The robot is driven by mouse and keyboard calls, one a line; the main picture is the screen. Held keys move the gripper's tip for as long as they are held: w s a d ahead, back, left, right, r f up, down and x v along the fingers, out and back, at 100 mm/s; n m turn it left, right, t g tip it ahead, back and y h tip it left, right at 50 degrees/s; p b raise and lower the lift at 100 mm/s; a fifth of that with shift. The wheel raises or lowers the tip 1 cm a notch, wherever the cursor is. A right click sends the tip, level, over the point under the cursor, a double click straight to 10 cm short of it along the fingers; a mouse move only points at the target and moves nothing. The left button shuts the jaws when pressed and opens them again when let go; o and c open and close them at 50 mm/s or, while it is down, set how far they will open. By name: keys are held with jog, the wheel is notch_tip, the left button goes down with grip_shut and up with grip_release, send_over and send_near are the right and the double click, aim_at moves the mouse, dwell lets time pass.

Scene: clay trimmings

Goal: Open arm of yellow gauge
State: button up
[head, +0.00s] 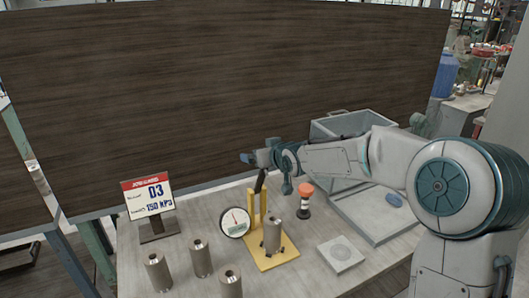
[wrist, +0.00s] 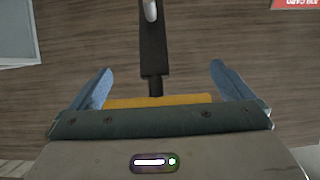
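The yellow gauge (head: 283,254) stands on the table, with a yellow upright and a round white dial (head: 235,223) at its left. Its black arm (head: 260,182) points up from the top of the upright, tilted slightly right. A grey metal cylinder (head: 273,238) stands on the gauge's base. My gripper (head: 250,158) is just above the black arm. In the wrist view my gripper (wrist: 160,78) is open, its blue fingers wide apart. The black arm (wrist: 153,55) shows between them, and a yellow part of the gauge is partly hidden behind the gripper body. Contact cannot be told.
Several metal cylinders (head: 201,258) stand at the front left. A sign (head: 148,197) stands behind them. Right of the gauge are an orange-and-black object (head: 305,200), a square grey block (head: 341,254) and a grey open bin (head: 352,125). A dark wood panel (head: 200,90) rises behind the table.

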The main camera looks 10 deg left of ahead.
jog(key=shift+s+d+r, duration=0.25)
jog(key=shift+d+r, duration=0.1)
jog(key=shift+d, duration=0.1)
jog(key=p+v, duration=0.4)
jog(key=v, duration=0.8)
jog(key=shift+s, duration=0.45)
jog(key=s+d+f+m+g+h+b, duration=0.1)
jog(key=s+d+f+h, duration=0.3)
jog(key=d, duration=0.3)
jog(key=s+d+f+m+g+h+b, duration=0.1)
jog(key=s+d+f+m+h, duration=0.1)
jog(key=s+d+f+h, duration=0.4)
jog(key=s+d+m+g+b, duration=0.1)
jog(key=s+d+m+g, duration=0.1)
jog(key=s+d, duration=0.3)
jog(key=s+d+m+g+y+b, duration=0.1)
jog(key=s+d, duration=0.4)
jog(key=s, duration=0.7)
jog(key=shift+d+m+g+y, duration=0.3)
jog(key=shift+d+m+g, duration=0.1)
jog(key=shift+m+g, duration=0.4)
